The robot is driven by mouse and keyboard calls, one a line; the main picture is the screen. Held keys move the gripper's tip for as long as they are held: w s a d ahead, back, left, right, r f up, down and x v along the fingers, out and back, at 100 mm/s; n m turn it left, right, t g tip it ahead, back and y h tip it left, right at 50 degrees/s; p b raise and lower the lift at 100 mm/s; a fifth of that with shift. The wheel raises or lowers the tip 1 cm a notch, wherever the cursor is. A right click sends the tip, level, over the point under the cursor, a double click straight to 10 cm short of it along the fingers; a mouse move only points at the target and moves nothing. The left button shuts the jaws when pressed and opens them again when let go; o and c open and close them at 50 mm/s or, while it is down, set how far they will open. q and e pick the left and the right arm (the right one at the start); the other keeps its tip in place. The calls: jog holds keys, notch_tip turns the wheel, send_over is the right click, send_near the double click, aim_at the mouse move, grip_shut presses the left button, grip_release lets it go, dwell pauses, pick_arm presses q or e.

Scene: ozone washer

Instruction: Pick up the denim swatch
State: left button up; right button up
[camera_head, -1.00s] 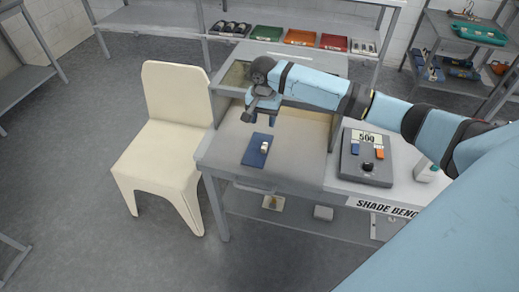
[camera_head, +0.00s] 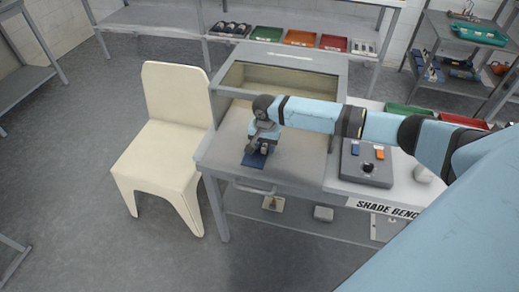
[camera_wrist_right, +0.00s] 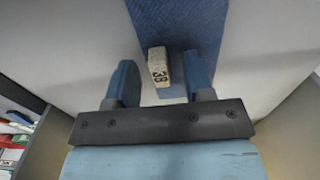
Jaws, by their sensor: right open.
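The denim swatch (camera_head: 256,161) is a flat dark blue strip lying on the grey bench top, partly hidden under my right gripper (camera_head: 262,146). In the right wrist view the swatch (camera_wrist_right: 180,22) runs up between and beyond the fingertips. A small pale block marked "38" (camera_wrist_right: 158,67) stands on or at the swatch, between the two blue fingers of the right gripper (camera_wrist_right: 160,75). The fingers are open, one on each side of the block; the right finger is close to it. I cannot tell whether they touch it. My left gripper is not in view.
A grey device with blue and orange buttons (camera_head: 367,163) sits on the right of the bench. An open-fronted cabinet (camera_head: 285,75) stands behind the swatch. A cream chair (camera_head: 165,150) is at the left. Green (camera_head: 408,110) and red trays lie at the back right.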

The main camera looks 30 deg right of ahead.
grip_shut()
